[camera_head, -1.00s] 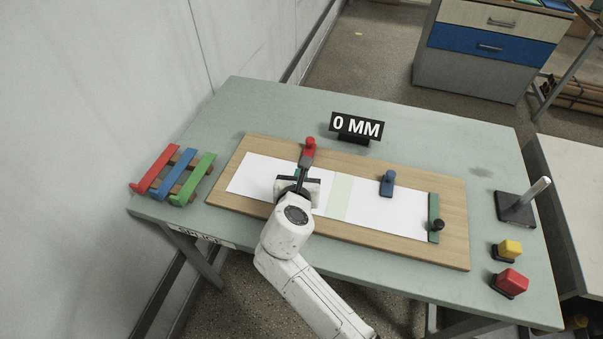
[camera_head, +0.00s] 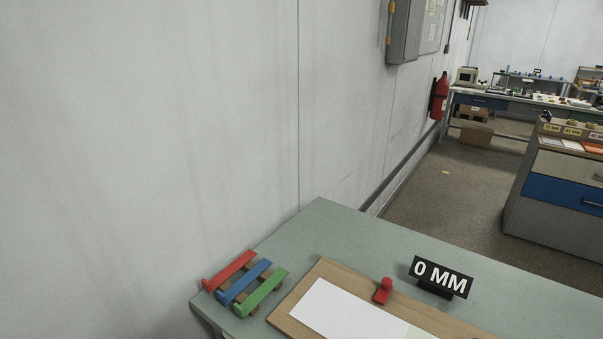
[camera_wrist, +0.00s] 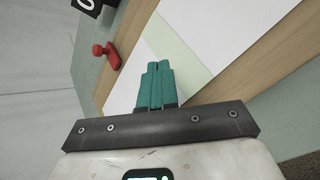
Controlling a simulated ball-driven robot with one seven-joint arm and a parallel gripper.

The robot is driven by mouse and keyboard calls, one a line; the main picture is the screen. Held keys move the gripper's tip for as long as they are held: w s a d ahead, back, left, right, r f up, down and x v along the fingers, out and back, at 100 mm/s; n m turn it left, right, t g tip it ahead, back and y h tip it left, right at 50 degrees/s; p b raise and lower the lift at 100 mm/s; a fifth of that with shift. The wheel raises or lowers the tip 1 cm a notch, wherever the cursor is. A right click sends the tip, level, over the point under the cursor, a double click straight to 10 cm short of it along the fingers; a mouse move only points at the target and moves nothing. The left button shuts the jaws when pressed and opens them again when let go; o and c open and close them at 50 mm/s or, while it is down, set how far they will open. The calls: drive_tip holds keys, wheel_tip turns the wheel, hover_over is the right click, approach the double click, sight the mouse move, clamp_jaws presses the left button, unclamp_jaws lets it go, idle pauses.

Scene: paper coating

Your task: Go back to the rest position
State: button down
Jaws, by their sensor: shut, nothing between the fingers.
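My gripper (camera_wrist: 156,88) shows in the wrist view with its teal fingers together and nothing between them. It is over the white paper on the wooden board (camera_wrist: 127,58). My gripper and arm are out of the head view. The red-handled piece shows in the wrist view (camera_wrist: 107,55), apart from my fingers, and in the head view (camera_head: 383,290) at the far edge of the board. The white paper (camera_head: 340,312) lies on the board, with a pale green strip across it (camera_wrist: 170,50).
A rack with red, blue and green bars (camera_head: 245,283) sits at the table's left end. A "0 MM" sign (camera_head: 441,277) stands behind the board. A wall is on the left. A drawer cabinet (camera_head: 560,195) and a fire extinguisher (camera_head: 439,97) are farther back.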

drive_tip(key=s+d+m, duration=0.1)
drive_tip(key=s+m, duration=0.2)
drive_tip(key=s+d+f+m+g+y, duration=0.1)
drive_tip(key=s+m, duration=0.1)
drive_tip(key=m, duration=0.1)
drive_tip(key=s+d+m+g+y, duration=0.1)
drive_tip(key=s+m, duration=0.2)
drive_tip(key=shift+s+d+f+m, duration=0.15)
drive_tip(key=shift+s+m, duration=0.2)
drive_tip(key=shift+m, duration=0.05)
drive_tip(key=s+m+y, duration=0.1)
drive_tip(key=s+m, duration=0.2)
drive_tip(key=s+r+m+g+y, duration=0.1)
drive_tip(key=s+m, duration=0.2)
drive_tip(key=s+m+y, duration=0.1)
drive_tip(key=s+m, duration=0.2)
drive_tip(key=m, duration=0.1)
drive_tip(key=shift+s+r+g, duration=0.3)
drive_tip(key=shift+s+r, duration=0.05)
drive_tip(key=s+d+f+g+b, duration=0.1)
drive_tip(key=s+f+g, duration=0.3)
drive_tip(key=s+f, duration=0.3)
drive_tip(key=s, duration=0.3)
drive_tip(key=shift+s+d+m, duration=0.2)
drive_tip(key=shift+s+m, duration=0.05)
drive_tip(key=shift+m, duration=0.15)
drive_tip(key=shift+f, duration=0.1)
